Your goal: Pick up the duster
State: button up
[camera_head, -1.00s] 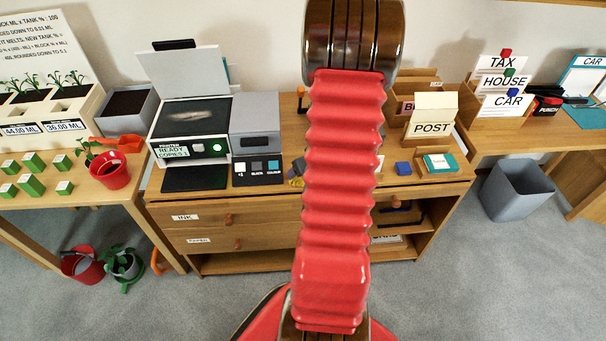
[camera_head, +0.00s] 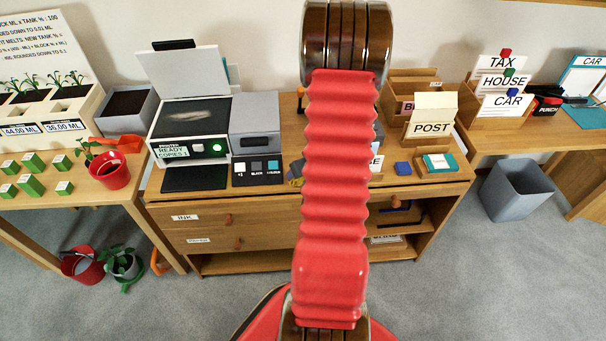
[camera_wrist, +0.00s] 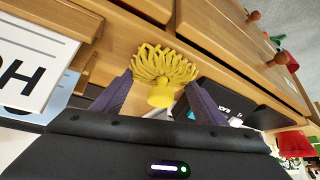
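The duster (camera_wrist: 163,66) has a yellow, shaggy head and a yellow neck below it in the wrist view. My gripper (camera_wrist: 161,86) is open, its two purple fingers on either side of the duster with the neck between them. I see gaps between the fingers and the neck, so it does not look gripped. The lower end of the duster is hidden behind the dark gripper body. In the head view my red arm hides most of this spot; only a small purple and yellowish patch shows left of the arm on the cabinet top.
The wooden cabinet (camera_head: 255,208) carries a printer (camera_head: 190,135) on the left. A POST box (camera_head: 431,128), a blue block (camera_head: 403,168) and a teal-topped tray (camera_head: 438,162) stand on the right. A grey bin (camera_head: 517,190) is on the floor.

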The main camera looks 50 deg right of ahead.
jog(key=c, duration=0.6)
jog(key=shift+r, duration=0.1)
jog(key=shift+r, duration=4.9)
jog(key=o, duration=0.5)
jog(key=c, duration=0.4)
